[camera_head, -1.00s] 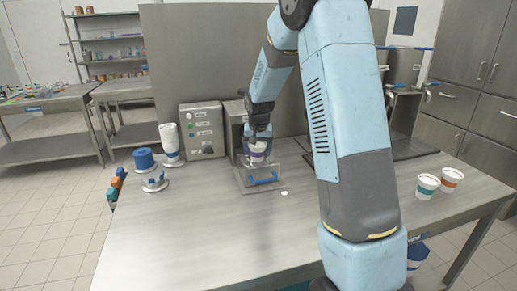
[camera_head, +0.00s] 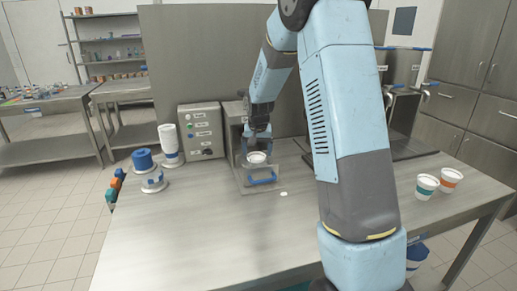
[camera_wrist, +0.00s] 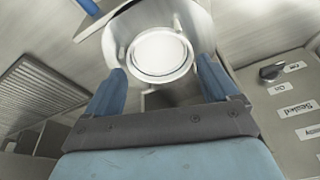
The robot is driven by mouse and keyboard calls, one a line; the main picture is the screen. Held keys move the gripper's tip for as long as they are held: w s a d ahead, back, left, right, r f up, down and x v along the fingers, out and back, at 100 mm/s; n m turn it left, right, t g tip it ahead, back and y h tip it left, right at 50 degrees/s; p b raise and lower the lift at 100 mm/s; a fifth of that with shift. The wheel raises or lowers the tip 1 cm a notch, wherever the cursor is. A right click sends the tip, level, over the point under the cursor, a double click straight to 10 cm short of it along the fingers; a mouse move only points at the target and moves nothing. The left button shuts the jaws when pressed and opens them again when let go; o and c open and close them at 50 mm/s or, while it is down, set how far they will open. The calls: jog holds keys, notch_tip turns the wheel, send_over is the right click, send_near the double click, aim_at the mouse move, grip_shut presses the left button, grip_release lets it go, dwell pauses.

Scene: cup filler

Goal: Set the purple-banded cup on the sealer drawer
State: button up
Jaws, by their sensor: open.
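The purple-banded cup (camera_head: 257,158) sits low in the pulled-out sealer drawer (camera_head: 243,183), with its white rim showing and its band hidden. In the wrist view the cup (camera_wrist: 160,52) is a round white opening, seen from above, within the drawer's metal plate (camera_wrist: 120,32). My gripper (camera_head: 257,151) is right at the cup. In the wrist view its blue fingers (camera_wrist: 162,66) stand apart on either side of the cup's near part, and it is open. I cannot tell whether a finger still touches the cup.
A control box (camera_head: 201,131) with labelled buttons stands left of the sealer. A white bottle (camera_head: 170,139) and a blue-topped item (camera_head: 143,159) stand farther left. Teal-banded (camera_head: 426,186) and orange-banded (camera_head: 450,179) cups stand at the right. The table's front left is clear.

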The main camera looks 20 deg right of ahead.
aim_at(260, 165)
jog(key=shift+g, duration=0.8)
jog(key=s+f, duration=0.1)
jog(key=f, duration=0.1)
jog(key=s+f, duration=0.1)
jog(key=s, duration=0.1)
jog(key=s+f, duration=0.2)
jog(key=shift+a+f, duration=0.25)
jog(key=shift+f, duration=0.05)
jog(key=shift+r, duration=0.25)
jog(key=shift+t, duration=0.3)
jog(key=w+r, duration=0.2)
jog(key=r, duration=0.1)
jog(key=w+r, duration=0.1)
jog(key=shift+a+r, duration=0.1)
jog(key=shift+r, duration=0.15)
jog(key=shift+t, duration=0.4)
jog(key=v, duration=0.2)
jog(key=w+v, duration=0.1)
jog(key=v, duration=0.4)
jog(key=shift+w+d+r, duration=0.2)
jog(key=shift+d, duration=0.15)
jog(key=shift+w+r, duration=0.15)
jog(key=shift+r, duration=0.35)
jog(key=shift+c, duration=0.3)
